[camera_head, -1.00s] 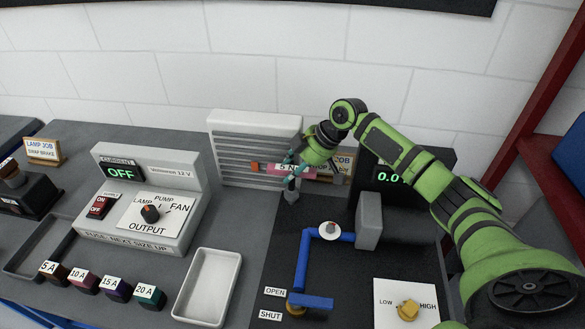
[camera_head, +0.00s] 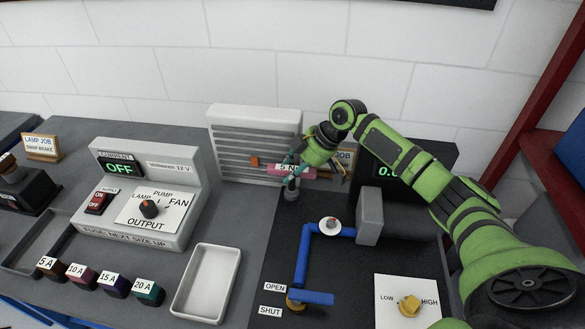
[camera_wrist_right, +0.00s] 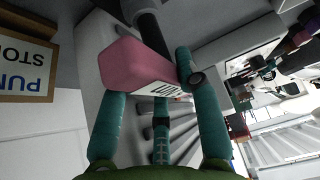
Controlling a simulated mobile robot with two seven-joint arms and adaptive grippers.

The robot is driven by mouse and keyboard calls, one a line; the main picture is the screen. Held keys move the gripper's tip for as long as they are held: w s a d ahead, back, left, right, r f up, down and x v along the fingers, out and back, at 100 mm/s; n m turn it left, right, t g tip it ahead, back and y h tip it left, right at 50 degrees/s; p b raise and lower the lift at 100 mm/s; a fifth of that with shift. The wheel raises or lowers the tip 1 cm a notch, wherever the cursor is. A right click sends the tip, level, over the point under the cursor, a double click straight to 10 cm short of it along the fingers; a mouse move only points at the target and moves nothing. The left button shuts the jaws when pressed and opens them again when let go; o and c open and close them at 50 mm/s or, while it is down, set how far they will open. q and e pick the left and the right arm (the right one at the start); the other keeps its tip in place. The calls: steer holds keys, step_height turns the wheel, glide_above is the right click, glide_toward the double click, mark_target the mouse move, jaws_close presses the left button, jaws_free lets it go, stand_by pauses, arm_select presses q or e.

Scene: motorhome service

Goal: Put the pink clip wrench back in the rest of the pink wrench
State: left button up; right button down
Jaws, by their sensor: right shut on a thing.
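The pink wrench (camera_head: 277,169), with a white label reading 5 N, is in my right gripper (camera_head: 291,167) in front of the white louvred panel. In the right wrist view its pink block (camera_wrist_right: 133,62) sits between the teal fingers of my right gripper (camera_wrist_right: 150,95), which is shut on it. A dark rod (camera_wrist_right: 150,32) shows beyond the pink block. A grey upright piece (camera_head: 291,191) stands just below the gripper; I cannot tell whether it belongs to the wrench. I cannot make out the wrench's rest. My left gripper is out of view.
An orange piece (camera_head: 255,161) shows left of the wrench, before the louvred panel (camera_head: 228,139). A blue pipe (camera_head: 302,255) and an empty white tray (camera_head: 207,285) lie nearer.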

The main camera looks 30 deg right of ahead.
steer(key=shift+f, duration=0.3)
steer(key=c, duration=0.8)
jaws_free()
steer(key=shift+s, duration=0.1)
steer(key=v, duration=1.2)
